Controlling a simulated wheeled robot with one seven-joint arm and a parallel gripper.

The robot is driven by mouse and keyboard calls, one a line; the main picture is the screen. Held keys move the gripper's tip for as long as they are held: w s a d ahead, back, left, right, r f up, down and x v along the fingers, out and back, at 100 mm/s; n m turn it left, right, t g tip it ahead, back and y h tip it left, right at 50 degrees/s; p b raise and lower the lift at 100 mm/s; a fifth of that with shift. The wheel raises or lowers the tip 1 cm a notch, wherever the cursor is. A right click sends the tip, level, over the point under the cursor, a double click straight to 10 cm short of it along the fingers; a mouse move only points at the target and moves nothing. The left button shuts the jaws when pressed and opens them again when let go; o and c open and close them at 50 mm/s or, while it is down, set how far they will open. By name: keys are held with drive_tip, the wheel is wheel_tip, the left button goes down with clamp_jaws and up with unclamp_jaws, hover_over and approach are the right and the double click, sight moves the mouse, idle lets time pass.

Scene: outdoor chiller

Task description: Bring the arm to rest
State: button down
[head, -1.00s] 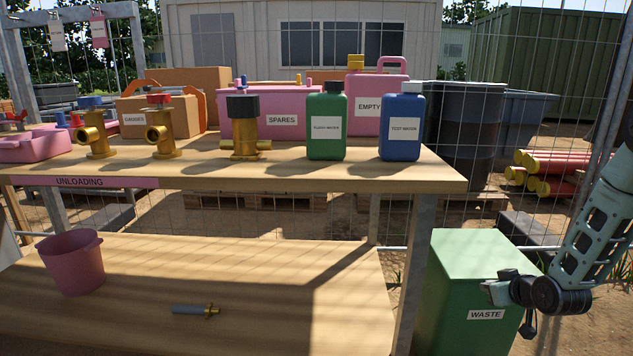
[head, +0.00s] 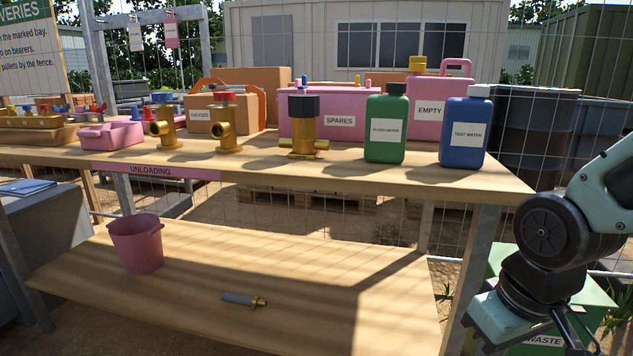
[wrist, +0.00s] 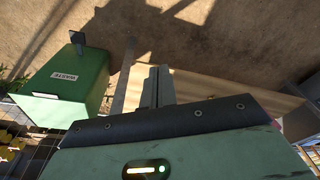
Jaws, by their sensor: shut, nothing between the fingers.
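My gripper (wrist: 157,88) shows in the wrist view, its two dark fingers together with nothing between them. It is over the ground and near the bench edge, with the green waste bin (wrist: 75,88) to its left. In the head view my arm is at the right edge, bent downward in front of the green waste bin (head: 600,290); the fingertips are not clearly visible there.
The wooden bench (head: 400,187) carries a green bottle (head: 386,150), a blue bottle (head: 464,145), brass valves and pink cases. The lower shelf (head: 200,275) holds a pink bucket (head: 137,245) and a small grey-handled tool (head: 240,299).

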drive_tip(key=s+a+r+n+g, duration=0.1)
drive_tip(key=s+a+n+g, duration=0.1)
drive_tip(key=s+a+n, duration=0.55)
wheel_tip(320, 180, up, 27)
drive_tip(key=s+a+m+p, duration=0.1)
drive_tip(key=m+p, duration=0.2)
drive_tip(key=p, duration=2.4)
drive_tip(key=shift+s+a, duration=0.15)
drive_tip(key=shift+s, duration=0.25)
drive_tip(key=shift+a, duration=0.15)
